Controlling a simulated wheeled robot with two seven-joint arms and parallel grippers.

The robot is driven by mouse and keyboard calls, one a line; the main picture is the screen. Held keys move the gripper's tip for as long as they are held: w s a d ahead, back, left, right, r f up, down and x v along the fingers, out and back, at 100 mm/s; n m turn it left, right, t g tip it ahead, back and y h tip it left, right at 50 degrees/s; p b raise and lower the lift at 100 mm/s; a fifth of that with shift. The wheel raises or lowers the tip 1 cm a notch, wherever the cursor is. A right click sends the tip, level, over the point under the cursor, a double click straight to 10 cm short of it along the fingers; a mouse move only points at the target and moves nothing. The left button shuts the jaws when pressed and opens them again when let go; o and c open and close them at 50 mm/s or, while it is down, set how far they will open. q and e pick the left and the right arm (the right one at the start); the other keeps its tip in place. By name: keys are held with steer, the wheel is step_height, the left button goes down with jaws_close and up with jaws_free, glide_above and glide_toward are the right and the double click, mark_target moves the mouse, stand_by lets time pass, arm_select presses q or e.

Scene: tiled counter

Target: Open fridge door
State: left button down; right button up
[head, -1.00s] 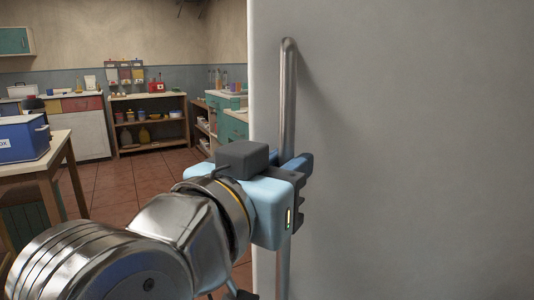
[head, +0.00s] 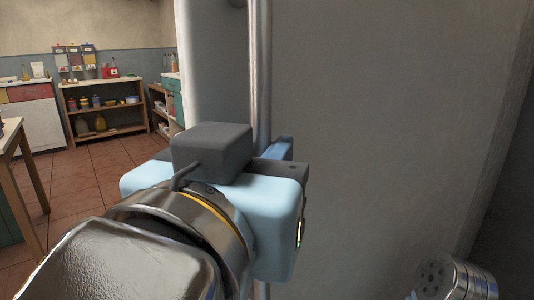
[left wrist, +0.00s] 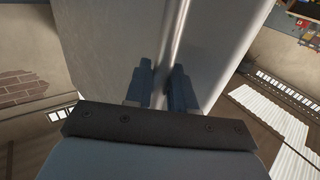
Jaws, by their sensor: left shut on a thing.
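The fridge door's vertical metal handle (head: 260,80) runs up through the middle of the head view. A pale strip (head: 208,65) stands left of the handle and a wide, shaded grey surface (head: 380,120) fills the view to its right. I cannot tell how far the door stands open. My left gripper (head: 273,155) is shut on the handle, its fingers mostly hidden behind the gripper body. In the left wrist view, the two blue fingers (left wrist: 163,88) lie on either side of the handle (left wrist: 176,40). My right gripper is not in view.
A wooden shelf (head: 105,110) with jars and a white cabinet (head: 30,120) stand far back left. A table (head: 12,150) edges in at left. The tiled floor (head: 85,190) between is clear. A metal link of mine shows at lower right.

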arm_select(q)
steer(key=shift+s+d, duration=0.2)
steer(key=shift+s, duration=0.1)
steer(key=c, duration=1.1)
jaws_free()
steer(key=b+v, duration=0.1)
steer(key=v, duration=1.1)
steer(key=shift+r, duration=0.1)
